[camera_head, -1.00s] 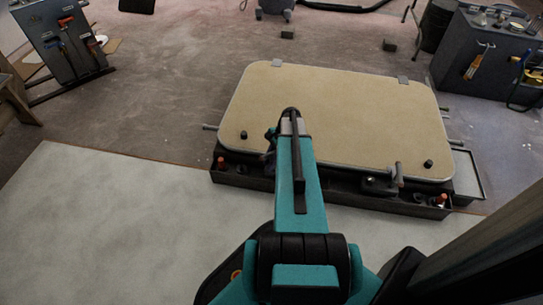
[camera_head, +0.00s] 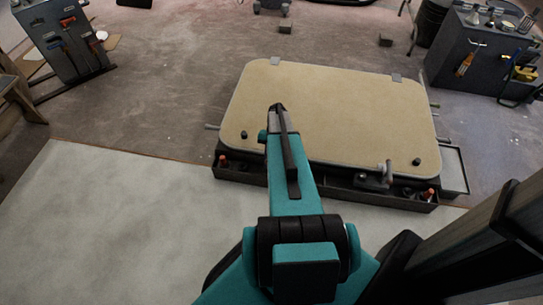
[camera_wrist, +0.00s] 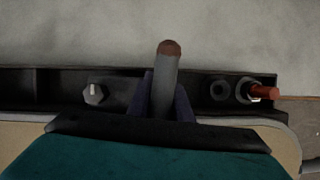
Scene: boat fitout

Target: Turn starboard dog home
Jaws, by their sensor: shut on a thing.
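In the wrist view, a dog handle (camera_wrist: 165,72), a grey rod with a red-brown tip, stands between the dark fingers of my gripper (camera_wrist: 164,100), which is shut on it. The handle points toward the pale floor panel. In the head view, my arm hides this handle and most of my gripper, at the near left of the hatch lid (camera_head: 330,110). The tan lid has a metal rim. A second dog handle (camera_head: 387,172) stands at its near right edge, apart from my arm. I cannot read which dog is labelled starboard.
A dark tray (camera_head: 320,190) runs along the near edge, with red-tipped parts at its left (camera_head: 223,161) and right (camera_head: 428,194). Black knobs sit at the lid's near corners. A tool cabinet (camera_head: 475,60) is at back right, a tool board (camera_head: 65,45) at back left.

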